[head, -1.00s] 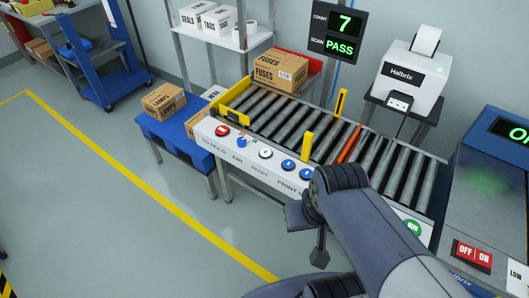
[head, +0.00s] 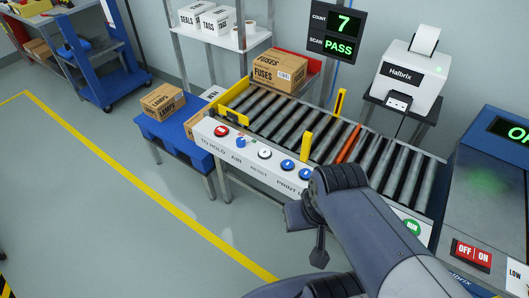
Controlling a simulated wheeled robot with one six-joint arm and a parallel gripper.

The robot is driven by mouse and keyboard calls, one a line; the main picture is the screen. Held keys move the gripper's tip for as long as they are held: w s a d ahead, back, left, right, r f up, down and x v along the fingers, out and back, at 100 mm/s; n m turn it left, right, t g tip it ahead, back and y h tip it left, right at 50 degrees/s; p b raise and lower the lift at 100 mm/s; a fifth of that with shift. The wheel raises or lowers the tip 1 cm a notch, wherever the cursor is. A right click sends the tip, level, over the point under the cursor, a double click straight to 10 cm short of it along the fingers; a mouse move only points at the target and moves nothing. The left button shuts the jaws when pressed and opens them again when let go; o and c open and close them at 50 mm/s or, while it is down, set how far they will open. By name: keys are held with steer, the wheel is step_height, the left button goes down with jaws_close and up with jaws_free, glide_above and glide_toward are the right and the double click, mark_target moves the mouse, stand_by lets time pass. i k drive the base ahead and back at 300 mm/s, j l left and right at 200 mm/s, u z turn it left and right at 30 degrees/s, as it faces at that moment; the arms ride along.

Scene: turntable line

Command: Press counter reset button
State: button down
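The white reset button (head: 265,152) sits on the white front panel (head: 238,151) of the roller line, above the label RESET. A blue knob marked AIR is to its left and blue print buttons are to its right. The count display (head: 345,24) shows a green 7, with PASS below it. My gripper (head: 319,258) hangs in front of the line, below and to the right of the reset button and well apart from it. Only a small part of it shows beside my arm, so I cannot tell whether it is open or shut.
A FUSES box (head: 278,70) stands at the far end of the rollers (head: 290,117). A LAMPS box (head: 162,100) is on a blue table (head: 173,129) at left. A label printer (head: 409,77) is behind the line.

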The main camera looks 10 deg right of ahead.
mark_target(264, 152)
steer(key=i+j+z, duration=0.1)
steer(key=j, duration=0.2)
steer(key=i+j+z, duration=0.1)
steer(key=i+j, duration=0.15)
steer(key=i+j+z, duration=0.1)
steer(key=j, duration=0.3)
steer(key=i+j+z, duration=0.1)
steer(key=j, duration=0.25)
steer(key=i, duration=0.1)
